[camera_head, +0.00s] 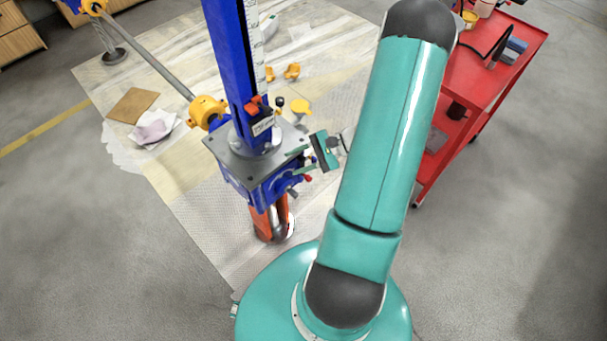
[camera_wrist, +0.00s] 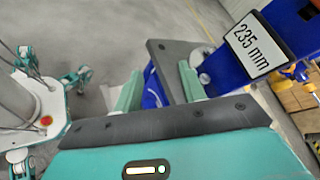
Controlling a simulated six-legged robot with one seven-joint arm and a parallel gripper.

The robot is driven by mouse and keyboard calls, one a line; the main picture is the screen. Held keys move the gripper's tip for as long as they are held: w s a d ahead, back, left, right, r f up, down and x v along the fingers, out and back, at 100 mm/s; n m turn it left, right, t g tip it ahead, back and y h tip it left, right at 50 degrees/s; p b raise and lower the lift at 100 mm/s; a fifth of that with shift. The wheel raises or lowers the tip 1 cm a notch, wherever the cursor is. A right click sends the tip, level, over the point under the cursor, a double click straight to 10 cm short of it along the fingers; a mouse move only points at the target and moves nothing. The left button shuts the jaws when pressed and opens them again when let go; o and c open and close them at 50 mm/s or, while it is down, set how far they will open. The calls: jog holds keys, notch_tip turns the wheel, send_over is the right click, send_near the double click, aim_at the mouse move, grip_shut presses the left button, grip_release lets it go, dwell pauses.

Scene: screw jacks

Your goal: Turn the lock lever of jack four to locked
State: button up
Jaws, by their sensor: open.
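A jack with a blue column (camera_head: 236,60) and a grey top plate (camera_head: 228,155) over a blue body stands left of my arm in the head view. A small red-orange part (camera_head: 256,104) and a black-knobbed part (camera_head: 279,101) sit near the column's foot. I cannot tell which is the lock lever, and no jack number is readable. My gripper (camera_head: 299,160) is open at the plate's right edge. In the wrist view its two teal fingers (camera_wrist: 160,88) stand apart, with the grey plate's edge (camera_wrist: 163,48) and blue body beyond; contact is unclear. A label (camera_wrist: 254,45) reads "235 mm".
A grey rod with a yellow collar (camera_head: 207,111) runs from the jack to the upper left. A red cart (camera_head: 480,75) stands at the right. Cardboard (camera_head: 132,105), a crumpled cloth (camera_head: 155,128) and yellow pieces (camera_head: 292,71) lie on the floor sheet. Grey floor is clear at left.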

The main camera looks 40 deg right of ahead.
jog(key=s+d+f+m+t+h, duration=0.2)
jog(key=d+f+m+t, duration=0.15)
jog(key=f, duration=0.25)
jog(key=s+d+f+m+t+h, duration=0.1)
jog(key=s+d+f+m+t, duration=0.1)
jog(key=f+m+t, duration=0.25)
jog(key=m+t+h, duration=0.3)
jog(key=m+h, duration=0.5)
send_near(305, 176)
jog(key=shift+n, duration=0.3)
jog(key=w, duration=1)
jog(key=shift+w+f, duration=0.3)
grip_shut()
